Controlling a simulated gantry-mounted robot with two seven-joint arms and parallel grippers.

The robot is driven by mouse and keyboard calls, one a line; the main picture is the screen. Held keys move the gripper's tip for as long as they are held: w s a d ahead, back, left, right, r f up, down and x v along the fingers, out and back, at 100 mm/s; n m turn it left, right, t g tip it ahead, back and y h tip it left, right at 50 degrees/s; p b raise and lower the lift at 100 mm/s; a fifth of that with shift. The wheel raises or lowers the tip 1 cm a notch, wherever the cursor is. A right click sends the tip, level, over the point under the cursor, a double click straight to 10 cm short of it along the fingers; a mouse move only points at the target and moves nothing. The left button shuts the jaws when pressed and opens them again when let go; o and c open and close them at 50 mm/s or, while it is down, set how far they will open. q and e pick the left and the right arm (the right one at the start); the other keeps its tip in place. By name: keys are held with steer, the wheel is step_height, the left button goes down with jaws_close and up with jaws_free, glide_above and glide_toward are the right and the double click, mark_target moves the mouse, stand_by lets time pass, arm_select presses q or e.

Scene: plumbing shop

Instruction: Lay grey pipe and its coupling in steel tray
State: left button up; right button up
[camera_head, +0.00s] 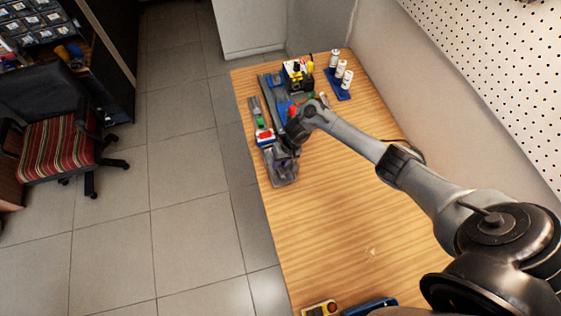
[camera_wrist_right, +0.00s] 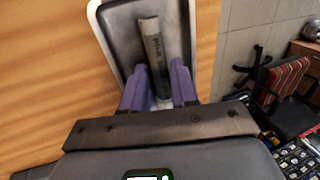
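The steel tray (camera_head: 290,183) stands near the left edge of the wooden bench; in the right wrist view its pale rim (camera_wrist_right: 96,18) and dark floor show. The grey pipe (camera_wrist_right: 154,50), with printed lettering, is over or in the tray, slightly tilted in the picture. My right gripper (camera_head: 287,152) is low over the tray. In the right wrist view its purple fingers (camera_wrist_right: 158,84) stand either side of the pipe's near end. Whether they press on it is unclear. A whitish bit shows between the fingers; I cannot tell whether it is the coupling. My left gripper is out of view.
Long grey holders (camera_head: 272,88) with coloured items lie beyond the tray. A black caddy (camera_head: 298,76) and a blue rack (camera_head: 338,84) with white bottles stand at the back. A yellow device (camera_head: 320,309) is at the front edge. The middle bench is clear.

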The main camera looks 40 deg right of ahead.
steer(key=o, duration=0.3)
